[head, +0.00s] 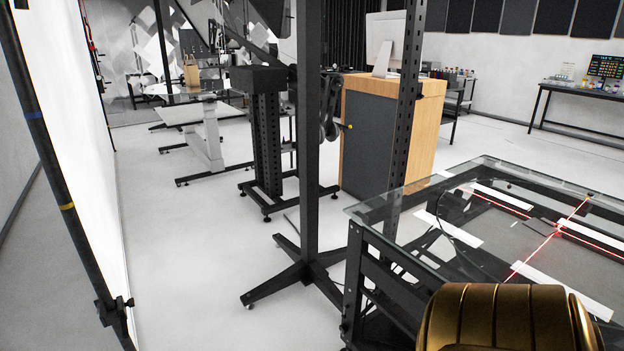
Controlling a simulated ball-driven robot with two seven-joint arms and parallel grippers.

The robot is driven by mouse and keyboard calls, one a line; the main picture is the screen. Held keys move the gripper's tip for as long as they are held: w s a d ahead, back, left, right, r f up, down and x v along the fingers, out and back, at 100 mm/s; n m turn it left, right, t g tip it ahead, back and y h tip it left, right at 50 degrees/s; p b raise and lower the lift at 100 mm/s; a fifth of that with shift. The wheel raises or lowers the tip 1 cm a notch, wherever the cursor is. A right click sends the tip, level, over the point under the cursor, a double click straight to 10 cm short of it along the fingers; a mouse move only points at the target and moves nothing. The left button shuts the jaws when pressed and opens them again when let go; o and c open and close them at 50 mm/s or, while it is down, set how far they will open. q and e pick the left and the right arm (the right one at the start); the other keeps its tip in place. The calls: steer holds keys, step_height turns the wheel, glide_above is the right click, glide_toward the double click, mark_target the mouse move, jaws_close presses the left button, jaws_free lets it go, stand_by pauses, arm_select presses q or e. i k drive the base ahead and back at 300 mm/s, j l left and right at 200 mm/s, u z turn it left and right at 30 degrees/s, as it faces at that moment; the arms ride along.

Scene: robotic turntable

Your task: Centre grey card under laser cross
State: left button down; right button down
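A glass-topped table (372,208) stands at the right. Red laser lines (530,254) cross on it near the right edge of the picture. A small dark grey flat piece (539,226), which looks like the grey card, lies just left of the crossing. Its right end is close to the crossing; I cannot tell whether the lines touch it. Neither of my grippers is in view.
White strips (449,229) lie around the laser lines. A black post on a splayed foot (307,268) stands left of the glass table. A wood-topped cabinet (376,140) is behind. Open floor (195,270) lies at the left, beside a bright white panel (75,150).

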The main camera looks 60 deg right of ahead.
mark_target(543, 226)
steer(key=i+z, duration=0.1)
steer(key=z, duration=0.85)
steer(key=i+j+z, duration=0.15)
steer(key=z, duration=0.3)
steer(key=j+z, duration=0.1)
steer(key=z, duration=0.35)
steer(key=i+j+z, duration=0.1)
steer(key=z, duration=0.35)
